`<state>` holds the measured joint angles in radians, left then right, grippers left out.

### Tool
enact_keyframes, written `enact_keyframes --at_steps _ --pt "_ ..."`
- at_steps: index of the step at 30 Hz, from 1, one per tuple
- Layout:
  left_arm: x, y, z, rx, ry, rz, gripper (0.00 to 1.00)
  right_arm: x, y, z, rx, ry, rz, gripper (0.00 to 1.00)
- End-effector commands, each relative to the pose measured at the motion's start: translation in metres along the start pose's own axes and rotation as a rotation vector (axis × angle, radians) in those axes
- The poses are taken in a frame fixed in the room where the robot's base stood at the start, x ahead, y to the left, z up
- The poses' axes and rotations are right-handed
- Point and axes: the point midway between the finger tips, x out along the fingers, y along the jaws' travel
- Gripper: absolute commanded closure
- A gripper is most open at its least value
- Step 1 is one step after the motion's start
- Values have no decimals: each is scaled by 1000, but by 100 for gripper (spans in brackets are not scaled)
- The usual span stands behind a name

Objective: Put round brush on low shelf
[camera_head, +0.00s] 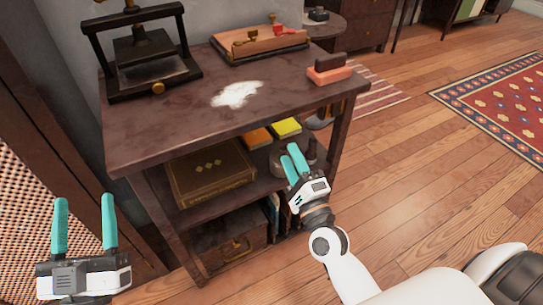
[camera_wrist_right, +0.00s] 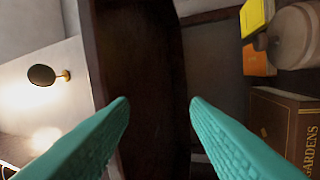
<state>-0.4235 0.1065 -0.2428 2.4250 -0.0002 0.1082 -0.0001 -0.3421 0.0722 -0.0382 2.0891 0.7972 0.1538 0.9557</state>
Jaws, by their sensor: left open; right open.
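I cannot identify the round brush with certainty. A rounded beige-grey thing with a small knob (camera_wrist_right: 297,36) stands on the middle shelf (camera_head: 225,207) in the right wrist view; I cannot tell whether it is the brush. My right gripper (camera_head: 291,160) is open in front of the dark wooden stand's right side; its teal fingers (camera_wrist_right: 160,105) are apart with nothing between them. My left gripper (camera_head: 84,222) is open and empty at the lower left. The low shelf is mostly hidden behind a brown case (camera_head: 235,247) and several books (camera_head: 272,212).
The stand's top (camera_head: 180,118) bears a black press (camera_head: 148,60), a wooden tray (camera_head: 262,42), an orange block (camera_head: 328,75) and white powder (camera_head: 237,94). A large brown book (camera_head: 212,172) and a yellow box (camera_head: 285,128) are below. Floor is clear at right.

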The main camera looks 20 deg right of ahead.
Motion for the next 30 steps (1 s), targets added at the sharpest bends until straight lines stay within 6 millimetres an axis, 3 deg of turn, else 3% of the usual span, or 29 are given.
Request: enact_keyframes --at_steps 3,6,9,12,17,30 --pt "0 0 0 0 0 0 43 -10 47 -47 -549 95 115 57" --pt "0 0 0 0 0 0 43 -21 79 -78 -959 118 223 57" --pt "0 0 0 0 1 0 43 -31 104 -98 -1269 104 314 57" --pt "0 0 0 0 1 0 43 -38 119 -109 -1467 79 372 57" --pt "0 0 0 0 1 0 43 -42 128 -115 -1580 61 404 57" --pt "1 1 0 0 6 1 43 -40 126 -115 -1580 66 397 57"
